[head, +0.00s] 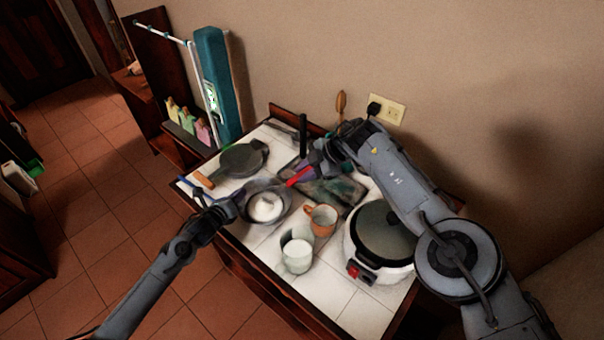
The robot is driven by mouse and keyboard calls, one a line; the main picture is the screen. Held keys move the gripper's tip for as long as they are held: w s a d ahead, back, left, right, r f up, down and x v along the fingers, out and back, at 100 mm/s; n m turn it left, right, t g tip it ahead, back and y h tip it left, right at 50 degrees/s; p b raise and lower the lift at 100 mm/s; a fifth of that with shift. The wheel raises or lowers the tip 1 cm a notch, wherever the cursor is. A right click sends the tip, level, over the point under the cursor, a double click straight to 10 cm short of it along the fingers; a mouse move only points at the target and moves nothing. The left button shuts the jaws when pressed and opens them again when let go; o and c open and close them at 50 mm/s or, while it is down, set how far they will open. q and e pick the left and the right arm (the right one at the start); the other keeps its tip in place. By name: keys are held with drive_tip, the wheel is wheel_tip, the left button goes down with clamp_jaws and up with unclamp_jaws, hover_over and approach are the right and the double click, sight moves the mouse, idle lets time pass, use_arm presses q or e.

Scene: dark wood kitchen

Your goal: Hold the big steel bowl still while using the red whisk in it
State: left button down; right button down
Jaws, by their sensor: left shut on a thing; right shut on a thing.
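The steel bowl (284,216) stands on the white tiled counter (345,300), near its left front edge, with something white inside. My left gripper (239,200) is at the bowl's left rim and shut on it. The red whisk (297,177) is held by my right gripper (309,169), above and behind the bowl to the right. Its red handle slants down toward the bowl. The whisk's wire end is too small and dark to make out, so I cannot tell whether it touches the contents.
A dark pan (240,159) with a wooden handle lies behind the bowl. An orange-brown mug (320,219) and a pale mug (297,258) stand close to the bowl's right. A rice cooker (381,232) fills the counter's right. A dark tray (337,190) lies behind the mugs.

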drive_tip(key=shift+w+d+r, duration=0.1)
drive_tip(key=shift+w+d, duration=0.05)
drive_tip(key=shift+w, duration=0.1)
drive_tip(key=shift+s+a+r, duration=0.1)
drive_tip(key=shift+a+r, duration=0.05)
drive_tip(key=shift+a, duration=1.25)
drive_tip(key=shift+d, duration=1.3)
drive_tip(key=shift+s+a, duration=0.15)
drive_tip(key=shift+a, duration=1.15)
drive_tip(key=shift+s, duration=1.55)
